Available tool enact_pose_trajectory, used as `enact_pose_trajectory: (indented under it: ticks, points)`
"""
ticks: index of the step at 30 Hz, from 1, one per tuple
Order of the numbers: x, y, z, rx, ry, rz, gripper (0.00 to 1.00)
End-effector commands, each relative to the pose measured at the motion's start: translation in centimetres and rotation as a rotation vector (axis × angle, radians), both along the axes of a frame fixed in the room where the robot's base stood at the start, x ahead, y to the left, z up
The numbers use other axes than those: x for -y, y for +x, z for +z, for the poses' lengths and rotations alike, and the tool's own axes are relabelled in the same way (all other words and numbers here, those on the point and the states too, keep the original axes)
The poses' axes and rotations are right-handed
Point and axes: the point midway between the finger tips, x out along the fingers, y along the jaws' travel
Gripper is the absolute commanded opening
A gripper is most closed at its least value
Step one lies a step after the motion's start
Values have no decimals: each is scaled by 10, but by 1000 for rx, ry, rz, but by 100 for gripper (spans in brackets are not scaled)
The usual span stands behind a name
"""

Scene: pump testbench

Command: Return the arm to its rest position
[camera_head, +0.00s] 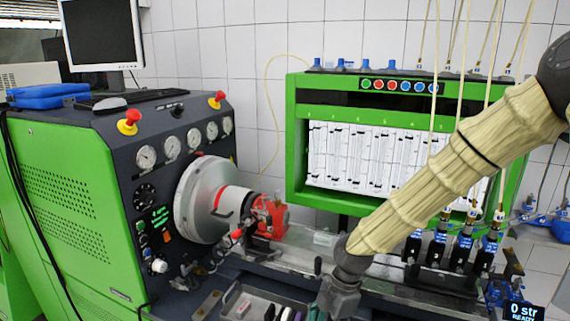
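My arm, in a beige ribbed cover, reaches from the right edge down to the bottom middle of the head view. My gripper (330,303) is a grey shape at its lower end, by the right end of a grey tray (232,290). The bottom edge of the picture cuts it off. Its fingers are not clear, so I cannot tell whether it is open or holds anything.
A green test bench (75,185) with gauges and a round chuck (205,200) stands left. A red pump part (270,217) sits at the chuck. A green-framed flow panel (295,150) stands behind. Blue-topped injectors (461,248) and hanging hoses are close to my arm.

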Motion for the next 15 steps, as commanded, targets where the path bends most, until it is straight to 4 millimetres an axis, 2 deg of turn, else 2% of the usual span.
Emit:
enact_pose_trajectory:
  ticks: [1, 6, 11, 15]
  points:
    - [-1, -15, -35, -37, 2, -90, 78]
    - [0, -57, -119, -132, -2, -434, 78]
    - [9, -100, -188, -205, -34, -755, 78]
    - [25, -140, -241, -248, -79, -1034, 78]
